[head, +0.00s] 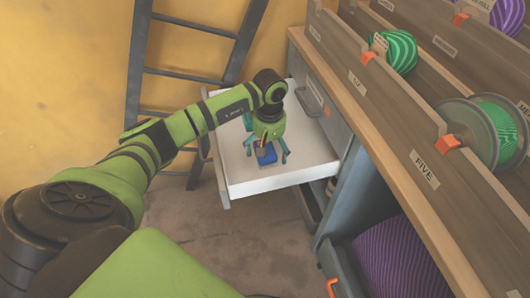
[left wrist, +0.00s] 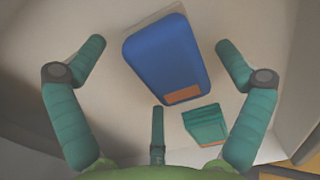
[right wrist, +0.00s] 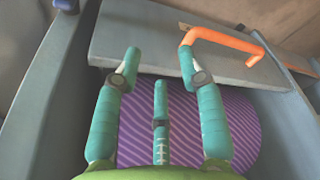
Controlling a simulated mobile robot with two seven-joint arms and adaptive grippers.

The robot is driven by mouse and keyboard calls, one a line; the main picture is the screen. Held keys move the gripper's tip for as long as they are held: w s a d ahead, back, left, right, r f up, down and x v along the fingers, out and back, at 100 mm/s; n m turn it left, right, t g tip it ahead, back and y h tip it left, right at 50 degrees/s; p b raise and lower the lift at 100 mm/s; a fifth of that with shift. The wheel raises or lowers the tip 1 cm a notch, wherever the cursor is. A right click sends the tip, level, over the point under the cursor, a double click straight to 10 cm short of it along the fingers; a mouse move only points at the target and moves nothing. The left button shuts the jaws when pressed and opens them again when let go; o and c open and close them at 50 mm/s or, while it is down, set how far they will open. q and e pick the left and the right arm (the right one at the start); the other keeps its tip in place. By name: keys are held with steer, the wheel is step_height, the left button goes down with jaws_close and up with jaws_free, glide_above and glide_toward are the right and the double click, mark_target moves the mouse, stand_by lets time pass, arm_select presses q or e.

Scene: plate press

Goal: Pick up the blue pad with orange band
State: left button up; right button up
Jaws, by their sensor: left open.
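The blue pad (head: 267,157) lies on the white bottom of the open drawer (head: 300,172) in the head view. In the left wrist view the blue pad (left wrist: 166,56) shows an orange band (left wrist: 184,94) at its lower end. My left gripper (head: 267,160) is open above the drawer. Its fingers (left wrist: 157,65) stand apart on either side of the blue pad, which is not gripped. My right gripper (right wrist: 158,60) is open and empty in the right wrist view, and I cannot make it out in the head view.
A teal pad (left wrist: 206,125) lies beside the blue pad. The drawer's walls enclose both. A grey ladder (head: 190,75) leans behind. Racks with green spools (head: 402,52) rise at right. A purple striped roll (right wrist: 180,125) sits near an orange handle (right wrist: 228,40) by my right gripper.

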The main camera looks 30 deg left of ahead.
mark_target(270, 148)
arm_select(q)
steer(key=c, duration=1.1)
steer(key=shift+c, duration=0.2)
steer(key=shift+r, duration=0.15)
steer(key=shift+r, duration=0.3)
step_height(270, 148, up, 4)
steer(key=shift+d+f, duration=0.1)
steer(key=shift+d, duration=0.05)
steer(key=s+d+r+p, duration=0.1)
steer(key=s+d+r, duration=0.4)
steer(key=d, duration=0.4)
steer(key=shift+s+d+r, duration=0.4)
steer(key=shift+r, duration=0.3)
